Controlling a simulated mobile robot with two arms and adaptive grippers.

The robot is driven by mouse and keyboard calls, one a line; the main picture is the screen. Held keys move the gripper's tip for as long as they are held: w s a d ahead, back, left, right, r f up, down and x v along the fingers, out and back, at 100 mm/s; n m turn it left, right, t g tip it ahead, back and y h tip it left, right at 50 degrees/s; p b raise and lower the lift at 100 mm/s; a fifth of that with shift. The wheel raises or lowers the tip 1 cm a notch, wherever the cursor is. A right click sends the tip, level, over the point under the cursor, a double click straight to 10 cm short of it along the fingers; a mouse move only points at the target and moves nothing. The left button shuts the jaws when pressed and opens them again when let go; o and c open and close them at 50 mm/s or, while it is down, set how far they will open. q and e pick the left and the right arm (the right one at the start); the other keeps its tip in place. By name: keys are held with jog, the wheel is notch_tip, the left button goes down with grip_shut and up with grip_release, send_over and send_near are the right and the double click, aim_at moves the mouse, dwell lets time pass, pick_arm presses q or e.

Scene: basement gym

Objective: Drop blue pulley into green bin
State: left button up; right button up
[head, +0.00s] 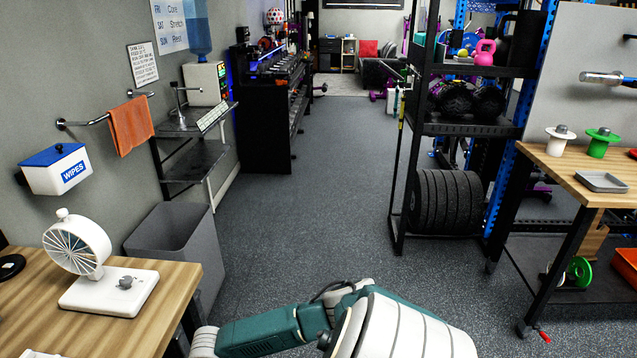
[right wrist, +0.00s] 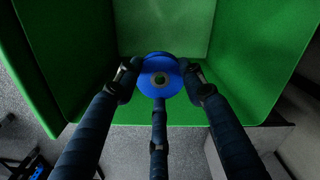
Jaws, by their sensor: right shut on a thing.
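The blue pulley (right wrist: 153,72), a round disc with a dark centre hole, is in my right gripper (right wrist: 161,80) in the right wrist view. The dark fingers are shut on it from the sides, with another finger below. The green bin (right wrist: 270,50) fills the picture behind the pulley, with its walls on both sides. The pulley appears in front of or over the bin's opening; its exact height against the rim is hard to tell. Neither the bin nor the blue pulley shows in the head view. My left gripper is not in view.
In the head view, a wooden bench (head: 560,178) at right holds a white pulley (head: 560,143), a green pulley (head: 600,143) and a grey tray (head: 602,182). A table with a white fan (head: 80,245) and a grey bin (head: 175,245) stand at left. The middle floor is clear.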

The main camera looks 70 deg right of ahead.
jog(key=o, duration=1.1)
jog(key=shift+o, duration=0.6)
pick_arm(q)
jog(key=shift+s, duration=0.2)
pick_arm(e)
notch_tip(320, 180, up, 12)
